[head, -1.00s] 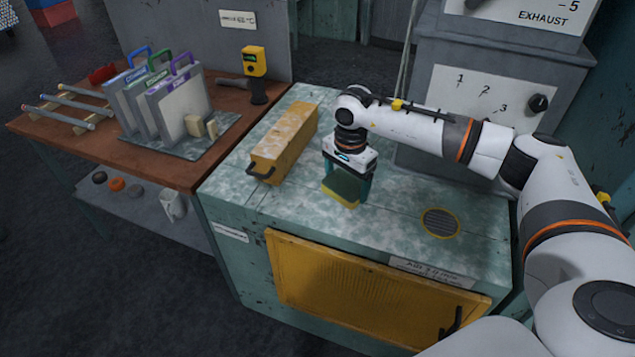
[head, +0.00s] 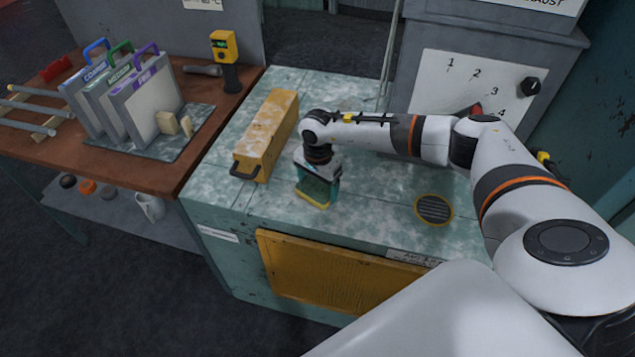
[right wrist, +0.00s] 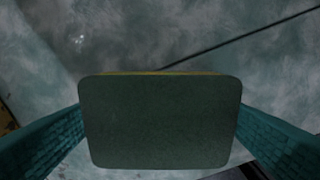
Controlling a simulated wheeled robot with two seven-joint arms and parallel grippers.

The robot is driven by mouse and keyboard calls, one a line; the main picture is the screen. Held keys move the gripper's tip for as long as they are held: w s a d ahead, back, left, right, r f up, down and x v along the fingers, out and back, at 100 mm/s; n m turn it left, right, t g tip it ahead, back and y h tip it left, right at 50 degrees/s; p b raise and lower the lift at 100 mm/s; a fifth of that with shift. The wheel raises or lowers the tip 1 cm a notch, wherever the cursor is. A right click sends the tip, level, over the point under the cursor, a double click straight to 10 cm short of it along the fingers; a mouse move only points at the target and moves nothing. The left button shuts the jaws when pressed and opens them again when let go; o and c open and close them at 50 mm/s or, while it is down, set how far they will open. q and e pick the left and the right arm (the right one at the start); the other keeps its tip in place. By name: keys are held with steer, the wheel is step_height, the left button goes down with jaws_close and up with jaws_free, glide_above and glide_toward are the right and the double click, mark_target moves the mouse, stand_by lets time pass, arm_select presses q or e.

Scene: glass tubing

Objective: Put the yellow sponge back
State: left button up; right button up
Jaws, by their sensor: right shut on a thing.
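The yellow sponge (head: 314,193) has a dark green top face and a yellow underside. My right gripper (head: 317,188) is shut on it over the mottled green cabinet top (head: 380,205). In the right wrist view the sponge's green face (right wrist: 160,120) fills the middle, between the two teal fingers, with a thin yellow edge at its far side. Whether the sponge touches the cabinet top or hangs just above it I cannot tell. My left gripper is not in view.
A long yellow box (head: 268,135) with a dark handle lies left of my right gripper. A round vent (head: 433,210) lies to the right. A brown bench (head: 120,180) holds labelled boards (head: 150,110) and a yellow meter (head: 224,50). A grey panel with a knob (head: 529,86) stands behind.

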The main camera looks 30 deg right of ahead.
mark_target(318, 186)
steer(key=shift+f, duration=0.3)
steer(key=o, duration=0.8)
steer(key=shift+r, duration=0.65)
arm_select(q)
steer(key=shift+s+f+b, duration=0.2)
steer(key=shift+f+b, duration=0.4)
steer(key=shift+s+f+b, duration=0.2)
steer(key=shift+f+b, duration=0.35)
steer(key=shift+b, duration=0.05)
arm_select(e)
step_height(318, 186, up, 11)
